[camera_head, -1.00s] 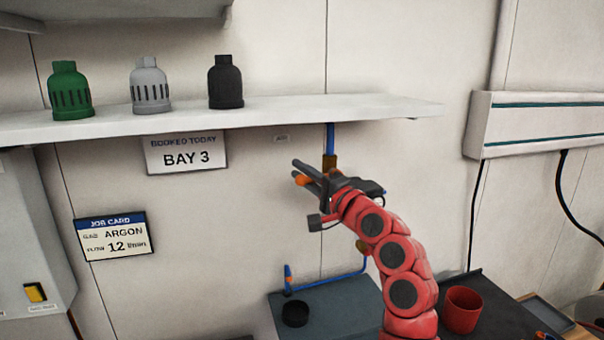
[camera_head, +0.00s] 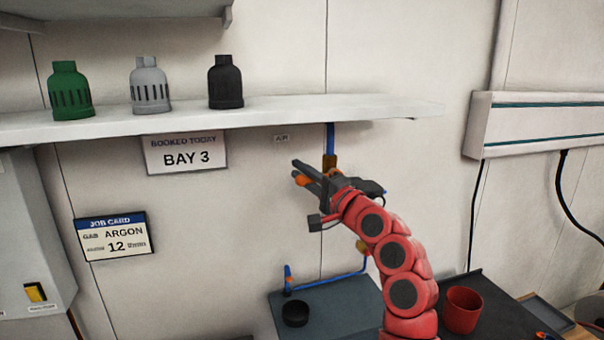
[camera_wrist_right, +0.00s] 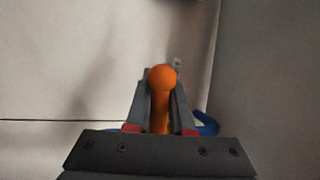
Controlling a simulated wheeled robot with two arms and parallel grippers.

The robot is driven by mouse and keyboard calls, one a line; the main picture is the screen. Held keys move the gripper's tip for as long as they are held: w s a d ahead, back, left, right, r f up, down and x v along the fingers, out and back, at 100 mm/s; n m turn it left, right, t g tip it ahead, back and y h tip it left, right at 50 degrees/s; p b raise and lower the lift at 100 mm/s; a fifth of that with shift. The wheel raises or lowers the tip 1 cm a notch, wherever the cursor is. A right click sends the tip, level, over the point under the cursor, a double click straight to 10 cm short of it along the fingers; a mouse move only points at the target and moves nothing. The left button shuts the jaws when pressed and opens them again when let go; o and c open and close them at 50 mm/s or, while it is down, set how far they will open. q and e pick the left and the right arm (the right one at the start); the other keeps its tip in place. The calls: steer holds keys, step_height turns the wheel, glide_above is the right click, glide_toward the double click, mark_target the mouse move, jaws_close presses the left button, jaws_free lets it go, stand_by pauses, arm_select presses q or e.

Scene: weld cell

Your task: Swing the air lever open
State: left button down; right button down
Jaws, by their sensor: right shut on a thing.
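The air lever is an orange handle with a round knob (camera_wrist_right: 161,78), seen close up in the right wrist view. In the head view a bit of its orange end (camera_head: 302,180) shows at my right gripper's fingertips. My right gripper (camera_head: 308,174) is shut on the lever, with one finger on each side of it. The lever points to the left of the blue air pipe (camera_head: 330,137) and its brass valve body (camera_head: 330,162), below the small AIR label (camera_head: 282,138). My gripper and wrist hide part of the valve. My left gripper is not in view.
A white shelf (camera_head: 200,118) above holds a green, a grey and a black cap. Signs hang below it. A dark bench (camera_head: 345,310) carries a black puck (camera_head: 295,313); a red cup (camera_head: 462,310) stands to the right.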

stand_by(0.4)
steer(key=shift+w+d+r+m+t+h+p, duration=0.1)
steer(key=shift+d+r+m+t+h+p, duration=0.15)
steer(key=shift+r+m+t+p, duration=0.85)
steer(key=shift+w+d+r+m+t+h+p, duration=0.1)
steer(key=shift+d+r+m+t+h+p, duration=0.2)
steer(key=shift+m+p, duration=1.6)
steer(key=shift+w+d+r+m+t+h+p, duration=0.1)
steer(key=shift+d+r+m+t+h+p, duration=0.15)
steer(key=shift+r+m+t+p, duration=0.85)
steer(key=shift+f+m+g+p, duration=0.4)
steer(key=shift+f+p, duration=0.05)
steer(key=shift+p, duration=0.1)
steer(key=c, duration=0.8)
jaws_free()
steer(key=shift+s+f, duration=0.1)
